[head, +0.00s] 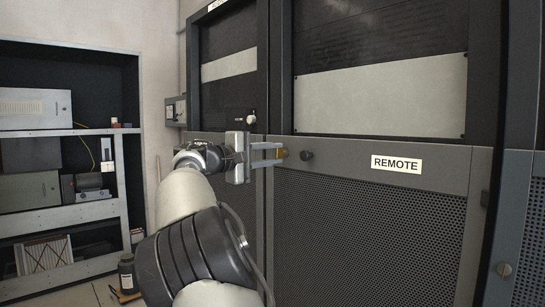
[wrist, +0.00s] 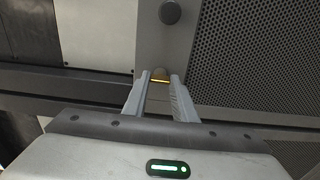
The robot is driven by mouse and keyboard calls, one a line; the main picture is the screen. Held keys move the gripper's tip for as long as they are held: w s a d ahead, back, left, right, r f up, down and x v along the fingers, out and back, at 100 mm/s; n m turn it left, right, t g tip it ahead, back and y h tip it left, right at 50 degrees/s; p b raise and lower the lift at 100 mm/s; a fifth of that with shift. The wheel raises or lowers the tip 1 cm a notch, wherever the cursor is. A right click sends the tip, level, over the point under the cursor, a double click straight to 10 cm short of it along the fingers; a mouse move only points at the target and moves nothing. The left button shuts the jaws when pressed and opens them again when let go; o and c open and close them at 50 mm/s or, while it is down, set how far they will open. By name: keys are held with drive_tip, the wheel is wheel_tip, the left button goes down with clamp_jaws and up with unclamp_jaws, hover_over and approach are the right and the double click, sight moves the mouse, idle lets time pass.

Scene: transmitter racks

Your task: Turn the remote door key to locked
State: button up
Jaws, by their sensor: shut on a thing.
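The grey cabinet door labelled REMOTE (head: 396,164) has a mesh lower panel. A small brass key (head: 282,153) sits at the door's left edge, just left of a dark round knob (head: 307,155). My gripper (head: 279,155) reaches the key from the left and is shut on it. In the wrist view the key (wrist: 160,78) shows as a gold strip between the two fingertips, with the knob (wrist: 170,12) beyond it. The fingers hide part of the key, so I cannot tell its exact turn angle.
Another dark cabinet (head: 229,70) stands to the left, with a light round knob (head: 251,118) near my gripper. Open shelving (head: 70,133) with equipment boxes is at the far left. A dark bottle (head: 127,274) stands on the floor.

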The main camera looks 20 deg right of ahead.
idle(0.3)
drive_tip(key=o, duration=1)
drive_tip(key=shift+o, duration=0.2)
drive_tip(key=v, duration=1.7)
drive_tip(key=shift+a+b, duration=0.2)
drive_tip(key=shift+b, duration=0.1)
drive_tip(key=shift+s, duration=0.1)
